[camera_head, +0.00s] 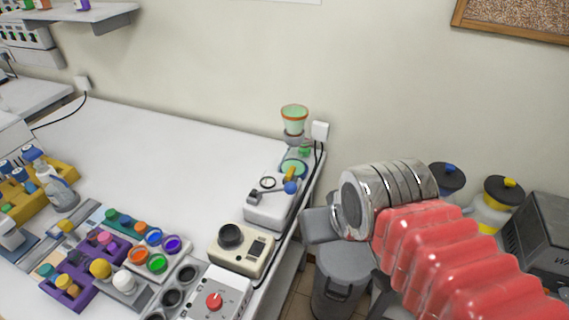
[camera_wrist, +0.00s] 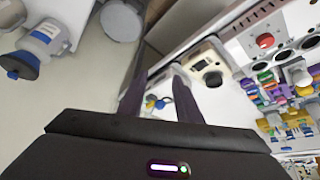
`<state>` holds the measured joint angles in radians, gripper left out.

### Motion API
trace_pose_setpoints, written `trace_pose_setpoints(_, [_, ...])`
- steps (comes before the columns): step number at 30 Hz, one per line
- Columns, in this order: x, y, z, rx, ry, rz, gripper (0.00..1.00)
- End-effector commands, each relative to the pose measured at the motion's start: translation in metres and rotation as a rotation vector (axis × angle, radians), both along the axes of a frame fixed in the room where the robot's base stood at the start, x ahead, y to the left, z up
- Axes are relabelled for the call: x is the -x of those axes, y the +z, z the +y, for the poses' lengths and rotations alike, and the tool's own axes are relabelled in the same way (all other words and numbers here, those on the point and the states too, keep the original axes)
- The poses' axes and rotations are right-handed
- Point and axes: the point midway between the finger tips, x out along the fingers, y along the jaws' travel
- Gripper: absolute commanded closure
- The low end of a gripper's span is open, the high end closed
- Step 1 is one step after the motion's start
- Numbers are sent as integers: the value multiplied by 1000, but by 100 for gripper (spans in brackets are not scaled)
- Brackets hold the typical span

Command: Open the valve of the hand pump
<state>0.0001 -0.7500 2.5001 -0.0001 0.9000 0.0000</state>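The hand pump (camera_head: 270,207) appears to be the white device at the right end of the white bench, with a lever ending in a blue ball (camera_head: 290,187) and a yellow part (camera_head: 289,174). In the wrist view, small blue and yellow parts (camera_wrist: 156,103) show between my fingers, at a distance. I cannot tell for certain which part is the valve. My gripper (camera_wrist: 160,76) is open, its dark fingers apart and empty. In the head view, my gripper (camera_head: 318,225) is to the right of the pump, beyond the bench edge, mostly hidden by my wrist.
A green-filled funnel vessel (camera_head: 294,120) stands behind the pump. A beige device (camera_head: 241,248) and a box with a red knob (camera_head: 215,300) stand in front. Cables run along the bench's right edge. A grey bin (camera_head: 341,275) is below my arm. The bench's back middle is clear.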

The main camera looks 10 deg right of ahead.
Motion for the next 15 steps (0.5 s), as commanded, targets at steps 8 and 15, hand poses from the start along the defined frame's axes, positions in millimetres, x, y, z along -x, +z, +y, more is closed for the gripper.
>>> trace_pose_setpoints(8, [-1,1,0,0,-1,1,69])
trace_pose_setpoints(15, [-17,15,5,-17,-34,33,69])
